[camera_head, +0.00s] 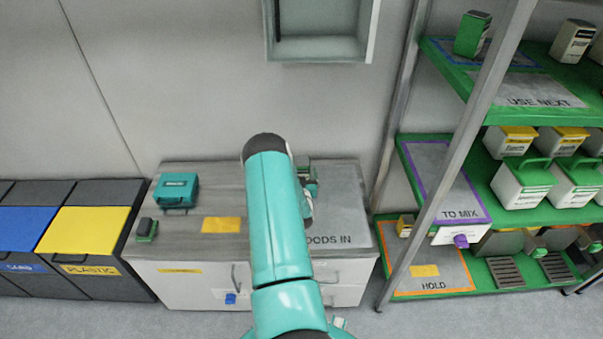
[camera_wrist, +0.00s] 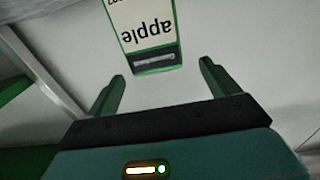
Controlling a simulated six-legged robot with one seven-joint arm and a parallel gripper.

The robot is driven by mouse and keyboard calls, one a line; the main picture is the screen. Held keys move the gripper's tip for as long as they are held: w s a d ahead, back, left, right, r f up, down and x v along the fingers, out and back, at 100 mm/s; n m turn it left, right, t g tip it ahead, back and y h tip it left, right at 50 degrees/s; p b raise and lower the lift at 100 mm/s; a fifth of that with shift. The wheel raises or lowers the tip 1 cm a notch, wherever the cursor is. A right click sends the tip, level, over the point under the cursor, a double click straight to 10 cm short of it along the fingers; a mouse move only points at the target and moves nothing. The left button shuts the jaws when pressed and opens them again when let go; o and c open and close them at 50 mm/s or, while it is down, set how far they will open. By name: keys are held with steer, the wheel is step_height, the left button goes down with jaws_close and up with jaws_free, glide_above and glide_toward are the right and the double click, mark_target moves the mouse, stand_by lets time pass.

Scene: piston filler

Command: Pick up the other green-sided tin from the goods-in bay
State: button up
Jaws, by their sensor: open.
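A tin with a white face marked "apple" and green edges (camera_wrist: 145,28) appears upside down at the top of the wrist view. It lies just beyond the fingertips of my gripper (camera_wrist: 163,72), roughly between their lines. My gripper is open, with nothing between its fingers. In the head view my teal arm reaches over the grey goods-in mat (camera_head: 345,222) and covers its left part. A small dark green shape (camera_head: 305,172) shows beside the arm at the mat's back; I cannot tell whether it is tin or gripper.
A teal case (camera_head: 177,190), a small dark item (camera_head: 147,229) and a yellow card (camera_head: 222,225) are on the counter's left. A green-sided tin (camera_head: 472,34) stands on the top shelf of the green rack at right. A wall box (camera_head: 320,48) hangs above.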

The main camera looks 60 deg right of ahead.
mark_target(301, 159)
steer(key=x, duration=0.2)
steer(key=shift+w+d, duration=0.15)
steer(key=shift+d, duration=0.05)
steer(key=shift+s+x, duration=0.1)
steer(key=shift+x, duration=1.3)
steer(key=shift+s+x, duration=0.15)
steer(key=shift+x, duration=1.25)
steer(key=c, duration=1.8)
steer(key=shift+d, duration=0.1)
steer(key=shift+c, duration=0.4)
steer(key=shift+r, duration=0.2)
